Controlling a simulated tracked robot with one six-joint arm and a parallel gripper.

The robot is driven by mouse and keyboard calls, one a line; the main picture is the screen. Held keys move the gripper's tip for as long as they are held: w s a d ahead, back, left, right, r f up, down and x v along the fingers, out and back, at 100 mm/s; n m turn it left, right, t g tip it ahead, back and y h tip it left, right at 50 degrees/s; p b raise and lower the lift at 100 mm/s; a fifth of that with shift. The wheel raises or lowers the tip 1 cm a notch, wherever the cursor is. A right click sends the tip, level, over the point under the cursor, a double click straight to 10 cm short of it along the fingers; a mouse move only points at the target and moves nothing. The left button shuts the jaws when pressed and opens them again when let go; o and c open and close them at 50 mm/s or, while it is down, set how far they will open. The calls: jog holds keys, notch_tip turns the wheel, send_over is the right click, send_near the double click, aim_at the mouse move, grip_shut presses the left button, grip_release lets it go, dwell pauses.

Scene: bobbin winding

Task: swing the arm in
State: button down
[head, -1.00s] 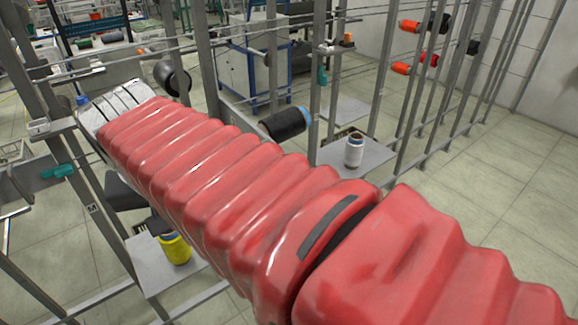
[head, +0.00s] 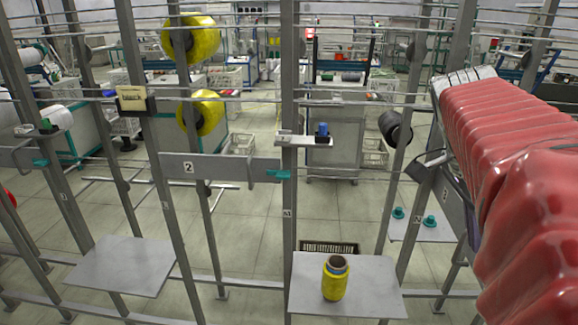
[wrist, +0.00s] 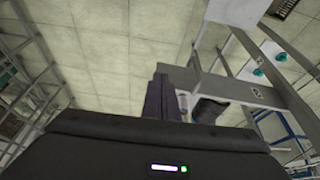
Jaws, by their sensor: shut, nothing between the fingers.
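My gripper (wrist: 163,98) shows in the wrist view as dark fingers close together, shut and empty above the tiled floor. My arm, in a red ribbed cover, reaches up the right side of the head view. A grey flat arm marked 2 (head: 215,168) lies across the frame left of centre in the head view, with a teal end piece (head: 279,175) at a post. In the wrist view a grey metal bar (wrist: 235,86) and a dark cylinder (wrist: 210,110) lie just right of the fingers. I cannot tell whether the fingers touch them.
A yellow bobbin (head: 335,280) stands upright on a grey shelf (head: 378,298). Yellow spools (head: 190,40) hang behind the posts. A black spool (head: 395,128) is left of my arm. An empty shelf (head: 120,265) is at lower left. Posts and thin rods cross the view.

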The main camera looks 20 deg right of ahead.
jog(key=shift+f, duration=0.15)
jog(key=shift+s+d+f, duration=0.55)
jog(key=shift+d+f, duration=0.6)
jog(key=shift+f, duration=0.35)
jog(key=shift+s+d+f, duration=0.55)
jog(key=shift+d+f, duration=0.6)
jog(key=shift+f, duration=0.35)
jog(key=shift+s+d+f, duration=0.55)
jog(key=shift+d+f, duration=0.6)
jog(key=shift+f, duration=0.35)
jog(key=shift+d, duration=0.15)
